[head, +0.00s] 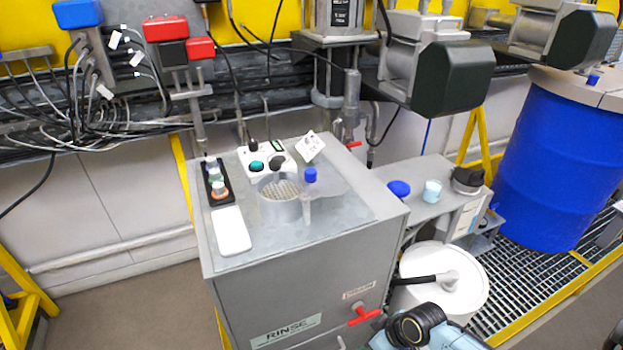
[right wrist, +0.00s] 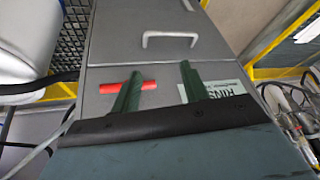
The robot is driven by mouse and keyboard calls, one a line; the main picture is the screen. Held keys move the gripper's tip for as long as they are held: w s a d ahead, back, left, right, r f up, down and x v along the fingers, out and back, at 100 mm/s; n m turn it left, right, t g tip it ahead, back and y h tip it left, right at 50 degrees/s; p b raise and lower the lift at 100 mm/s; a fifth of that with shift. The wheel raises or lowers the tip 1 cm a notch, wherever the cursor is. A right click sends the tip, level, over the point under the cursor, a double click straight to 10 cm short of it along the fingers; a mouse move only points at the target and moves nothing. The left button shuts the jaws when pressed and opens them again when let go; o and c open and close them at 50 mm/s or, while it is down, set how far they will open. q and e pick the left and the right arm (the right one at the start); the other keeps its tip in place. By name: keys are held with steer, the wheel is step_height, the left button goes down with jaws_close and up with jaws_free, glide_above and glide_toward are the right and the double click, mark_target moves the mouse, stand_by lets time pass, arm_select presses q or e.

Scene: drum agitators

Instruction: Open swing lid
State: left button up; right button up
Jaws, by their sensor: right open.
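The grey rinse cabinet (head: 290,265) stands in the middle of the head view. On its top is a round basin with a mesh bottom (head: 280,190). A clear flat piece (head: 328,184) and a blue-capped post (head: 310,176) stand at the basin's right edge. I cannot tell for sure which part is the swing lid. My right gripper (right wrist: 160,70) shows in the right wrist view, its two green fingers apart and empty in front of the cabinet's front face. A red valve handle (right wrist: 128,87) lies behind one finger. My left gripper is not in view.
A pale pull handle (right wrist: 170,37) is on the cabinet front. A white phone-like slab (head: 231,231) and a black tray (head: 215,182) lie on the cabinet top. A white round container (head: 455,290) stands to the right, and a blue drum (head: 556,165) is farther right.

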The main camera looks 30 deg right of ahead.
steer(key=w+a+r+n+y+p, duration=0.2)
steer(key=r, duration=0.9)
steer(key=w+a+r+n+y+p, duration=0.2)
steer(key=a+r+n, duration=0.1)
steer(key=r, duration=0.9)
steer(key=n+t+y+p, duration=0.2)
steer(key=t+y+p, duration=0.2)
glide_toward(311, 171)
steer(key=x, duration=1)
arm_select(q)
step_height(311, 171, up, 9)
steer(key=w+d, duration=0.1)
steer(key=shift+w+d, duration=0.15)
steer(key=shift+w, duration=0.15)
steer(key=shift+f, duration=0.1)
arm_select(e)
jaws_close()
